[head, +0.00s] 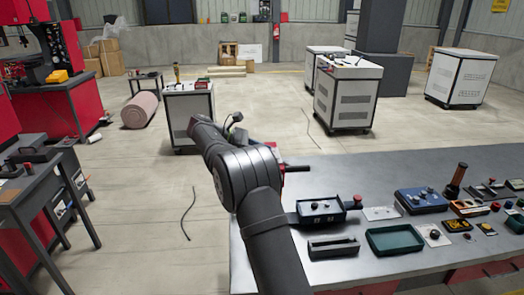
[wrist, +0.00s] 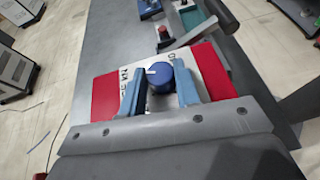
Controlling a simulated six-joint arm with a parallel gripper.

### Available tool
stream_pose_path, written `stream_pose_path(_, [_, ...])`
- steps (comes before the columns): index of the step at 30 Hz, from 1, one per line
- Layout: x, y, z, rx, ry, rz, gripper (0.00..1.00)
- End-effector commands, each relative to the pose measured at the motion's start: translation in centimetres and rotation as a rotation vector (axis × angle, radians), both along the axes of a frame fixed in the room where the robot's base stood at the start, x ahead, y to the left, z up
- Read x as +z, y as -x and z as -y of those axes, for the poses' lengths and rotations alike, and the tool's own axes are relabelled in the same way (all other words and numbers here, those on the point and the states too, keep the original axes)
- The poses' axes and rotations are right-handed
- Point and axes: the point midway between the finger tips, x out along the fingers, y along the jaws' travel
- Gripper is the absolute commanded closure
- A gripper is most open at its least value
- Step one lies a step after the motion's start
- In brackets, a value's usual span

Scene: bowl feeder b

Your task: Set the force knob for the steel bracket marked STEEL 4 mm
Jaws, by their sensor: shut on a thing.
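A blue round knob (wrist: 160,77) with a white pointer mark sits on a white plate (wrist: 211,70) over a red panel (wrist: 105,96) in the wrist view. Dark lettering on the plate is partly covered and turned, so I cannot read it surely. The two blue fingers of my gripper (wrist: 158,71) stand on either side of the knob and are shut on it. The pointer is aimed toward the upper left in the wrist view. In the head view my arm hides the knob and the fingers. I cannot pick out a bracket marked STEEL 4 mm.
A grey-handled lever (wrist: 190,36) stands close beyond the red panel. Open floor lies left of the bench.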

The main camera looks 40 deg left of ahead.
Motion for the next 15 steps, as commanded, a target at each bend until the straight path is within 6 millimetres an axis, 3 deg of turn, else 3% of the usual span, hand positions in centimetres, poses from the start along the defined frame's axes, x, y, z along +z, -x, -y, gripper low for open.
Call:
stream_pose_path(9, [0.15,-0.11,0.10,-0.003,0.000,0.003,0.94])
stream_pose_path(10, [0.15,-0.11,0.10,-0.003,0.000,0.003,0.67])
stream_pose_path(13, [0.14,-0.11,0.10,-0.002,0.000,0.003,0.49])
stream_pose_path(15, [0.11,-0.09,0.08,-0.002,0.001,0.002,0.49])
